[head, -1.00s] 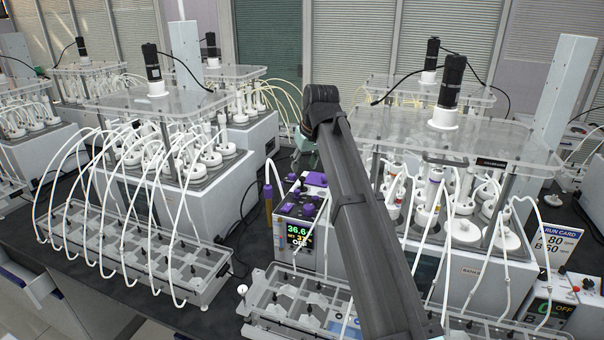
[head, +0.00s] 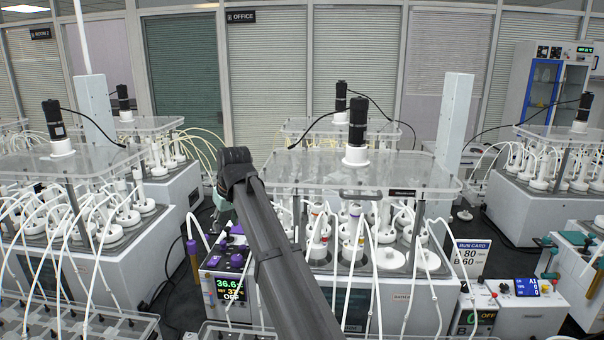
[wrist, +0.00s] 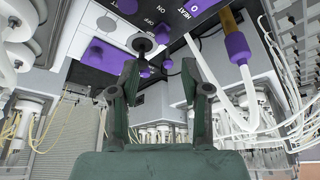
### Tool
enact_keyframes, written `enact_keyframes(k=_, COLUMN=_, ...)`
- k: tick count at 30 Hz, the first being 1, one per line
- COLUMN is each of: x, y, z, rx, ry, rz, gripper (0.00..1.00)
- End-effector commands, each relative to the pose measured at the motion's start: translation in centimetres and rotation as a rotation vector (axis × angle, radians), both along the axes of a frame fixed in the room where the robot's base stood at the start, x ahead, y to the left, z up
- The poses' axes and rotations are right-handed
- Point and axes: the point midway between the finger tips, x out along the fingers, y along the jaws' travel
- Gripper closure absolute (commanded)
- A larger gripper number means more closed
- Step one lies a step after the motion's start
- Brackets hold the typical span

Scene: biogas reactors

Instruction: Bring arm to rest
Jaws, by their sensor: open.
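My arm (head: 285,265) reaches forward from the bottom of the head view, its far joint near the purple-knobbed control box. My gripper (wrist: 160,80) shows in the wrist view with two dark green fingers spread apart and nothing between them. In the head view only a small greenish part of it (head: 222,207) shows beside the far joint; the rest is hidden. The control box (head: 228,270) has a lit display reading 36.6. In the wrist view its panel (wrist: 160,30), with HEAT and ON/OFF labels, lies beyond the fingertips, with a dark round knob (wrist: 141,43) near the left one.
A reactor bank with white-capped vessels and a clear top plate (head: 430,185) stands right of my arm. Another bank (head: 30,165) stands at left with many looping white tubes. A run card (head: 470,262) and a pump unit (head: 530,305) are at right. Little free room surrounds the arm.

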Motion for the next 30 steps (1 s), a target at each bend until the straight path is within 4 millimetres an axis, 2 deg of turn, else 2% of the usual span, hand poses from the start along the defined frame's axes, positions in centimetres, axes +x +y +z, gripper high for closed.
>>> enact_keyframes(k=1, x=0.3, y=0.2, z=-1.0, rx=-0.001, ry=0.003, rz=0.000, gripper=0.53)
enact_keyframes(k=9, x=1.5, y=1.4, z=-5.2, rx=-0.001, ry=0.003, rz=0.000, gripper=0.53)
enact_keyframes(k=15, x=2.1, y=1.9, z=-7.0, rx=-0.001, ry=0.002, rz=0.000, gripper=0.53)
enact_keyframes(k=21, x=1.8, y=2.7, z=-6.8, rx=0.000, ry=0.001, rz=0.001, gripper=0.53)
enact_keyframes(k=30, x=1.8, y=2.7, z=-6.8, rx=-0.001, ry=0.002, rz=0.000, gripper=0.53)
